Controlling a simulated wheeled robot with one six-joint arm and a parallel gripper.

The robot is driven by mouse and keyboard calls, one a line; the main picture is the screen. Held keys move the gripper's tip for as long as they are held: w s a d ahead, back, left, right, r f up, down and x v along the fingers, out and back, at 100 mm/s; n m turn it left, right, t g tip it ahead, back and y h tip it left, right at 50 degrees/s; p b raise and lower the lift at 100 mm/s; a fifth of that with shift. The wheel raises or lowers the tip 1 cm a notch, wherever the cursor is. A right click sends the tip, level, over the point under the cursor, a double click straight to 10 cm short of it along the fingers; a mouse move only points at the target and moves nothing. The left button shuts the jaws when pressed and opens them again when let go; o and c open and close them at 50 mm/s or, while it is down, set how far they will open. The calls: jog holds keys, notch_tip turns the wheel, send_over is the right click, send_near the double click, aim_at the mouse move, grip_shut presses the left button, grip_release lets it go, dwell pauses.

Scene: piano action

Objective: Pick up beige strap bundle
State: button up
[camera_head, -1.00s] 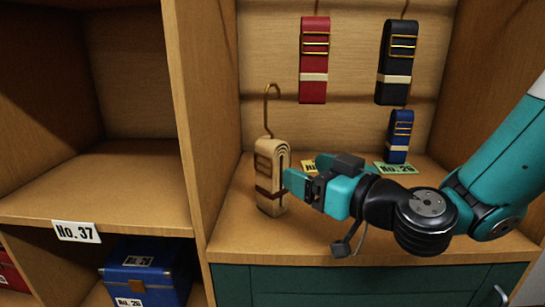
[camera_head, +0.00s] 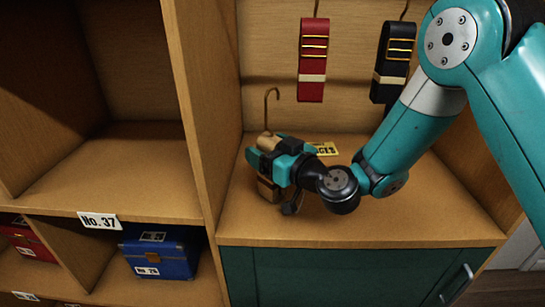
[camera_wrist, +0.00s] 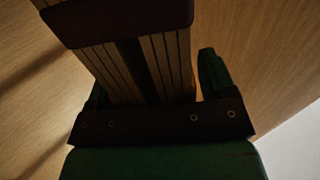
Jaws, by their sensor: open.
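In the wrist view, the bundle's layered straps (camera_wrist: 125,65) and a dark band (camera_wrist: 120,18) fill the middle between my jaws. My gripper (camera_wrist: 155,92) is open there. Its right finger stands apart from the straps by a small gap; the left finger is mostly hidden behind the bundle.
A red strap bundle (camera_head: 313,60) and a black one (camera_head: 395,60) hang at the back. A yellow label (camera_head: 322,149) is behind my wrist. The wooden divider (camera_head: 197,120) stands close on the left. The shelf floor (camera_head: 400,225) at front right is clear.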

jog(key=shift+c, duration=0.4)
jog(key=c, duration=1.1)
